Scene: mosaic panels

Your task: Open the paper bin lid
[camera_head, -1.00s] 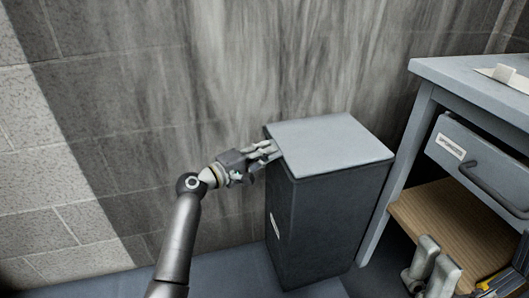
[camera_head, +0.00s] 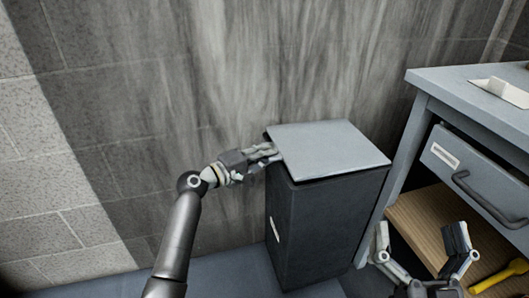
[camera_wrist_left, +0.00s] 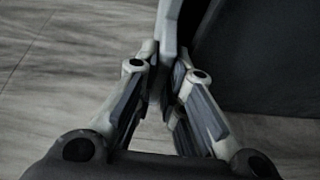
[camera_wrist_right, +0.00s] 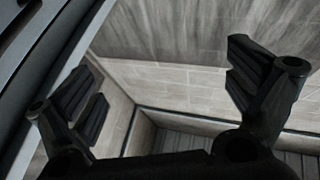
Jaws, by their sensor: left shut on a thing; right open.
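The paper bin (camera_head: 325,225) is a tall dark grey box standing against the wall, with a small white label on its left side. Its lighter grey lid (camera_head: 330,148) lies over the top, and a thin dark gap shows under its edge. My left gripper (camera_head: 270,153) is shut on the lid's left edge. In the left wrist view, the fingers (camera_wrist_left: 165,65) pinch the pale lid edge (camera_wrist_left: 170,25), with the dark bin side (camera_wrist_left: 270,60) to the right. My right gripper (camera_head: 418,235) is open and empty, right of the bin and in front of the desk; its spread fingers show in the right wrist view (camera_wrist_right: 170,90).
A grey desk (camera_head: 450,85) with a handled drawer (camera_head: 470,170) stands close to the bin's right. Below it is a wooden shelf (camera_head: 420,215) with a yellow tool (camera_head: 500,277). A block wall (camera_head: 120,100) is behind; the floor left of the bin is clear.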

